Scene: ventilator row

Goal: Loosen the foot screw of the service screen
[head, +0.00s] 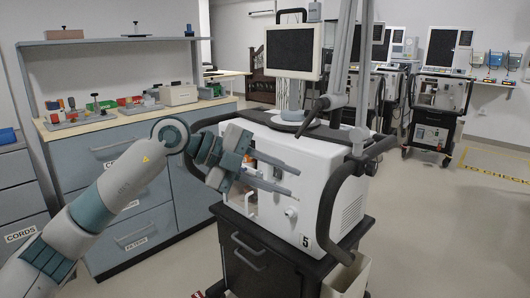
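The service screen (293,50) is a dark panel in a white frame. It stands upright on a grey neck (291,96) on top of the white ventilator numbered 5 (318,185). I cannot make out the foot screw at this size. My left gripper (294,182) is in front of the ventilator's front face, below the screen's foot. Its two grey fingers are apart, with nothing seen between them. It hides part of the ventilator's front. My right gripper is not in view.
A dark handle (334,200) and upright poles (362,75) stand at the ventilator's right side. A workbench (100,122) with small parts and a toolbox (178,94) is at left. More ventilators (437,105) stand at the back right. Open floor lies at right.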

